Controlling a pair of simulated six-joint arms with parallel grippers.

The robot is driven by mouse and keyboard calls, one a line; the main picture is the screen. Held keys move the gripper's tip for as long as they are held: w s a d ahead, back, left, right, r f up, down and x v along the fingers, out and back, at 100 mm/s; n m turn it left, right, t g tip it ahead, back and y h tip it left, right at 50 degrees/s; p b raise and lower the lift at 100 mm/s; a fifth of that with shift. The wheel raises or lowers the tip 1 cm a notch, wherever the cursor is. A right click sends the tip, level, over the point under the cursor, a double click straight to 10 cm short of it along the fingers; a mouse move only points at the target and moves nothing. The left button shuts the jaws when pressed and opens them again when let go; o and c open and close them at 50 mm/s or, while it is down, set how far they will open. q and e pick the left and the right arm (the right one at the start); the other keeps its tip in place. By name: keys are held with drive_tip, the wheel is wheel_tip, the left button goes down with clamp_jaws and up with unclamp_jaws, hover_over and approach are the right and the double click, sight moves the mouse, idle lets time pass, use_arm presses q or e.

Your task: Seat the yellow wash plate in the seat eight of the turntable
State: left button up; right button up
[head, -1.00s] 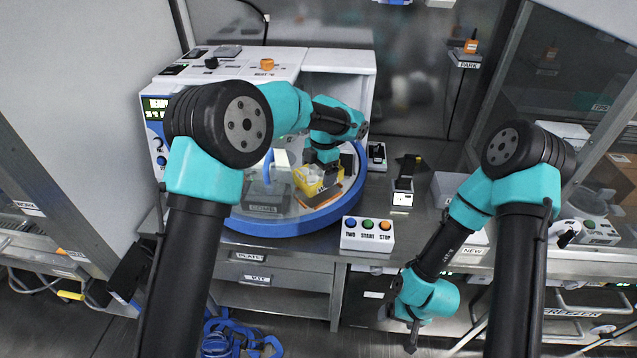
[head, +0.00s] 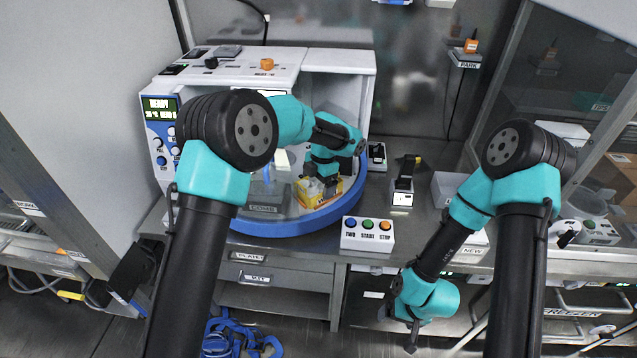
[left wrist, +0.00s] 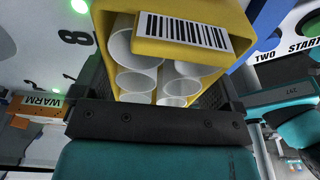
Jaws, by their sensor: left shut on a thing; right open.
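The yellow wash plate (head: 319,192), with white tubes and a barcode label, is held in my left gripper (head: 322,180) at the right front part of the turntable (head: 292,225). The left wrist view shows the plate (left wrist: 187,40) filling the space between the jaws of my left gripper (left wrist: 160,100). Whether the plate's underside touches the turntable is hidden. My right gripper (head: 396,335) is open, low in front of the bench, with nothing seen in it.
A grey item labelled COMB (head: 264,203) sits on the turntable left of the plate. The box with TWO, START and STOP buttons (head: 367,236) stands at the bench front. An orange WARM label (left wrist: 42,100) shows in the left wrist view.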

use_arm(q)
drive_tip(key=o, duration=0.6)
drive_tip(key=shift+o, duration=0.2)
drive_tip(key=shift+r, duration=0.15)
wheel_tip(320, 180, up, 12)
drive_tip(key=w+d, duration=0.1)
drive_tip(key=shift+d, duration=0.2)
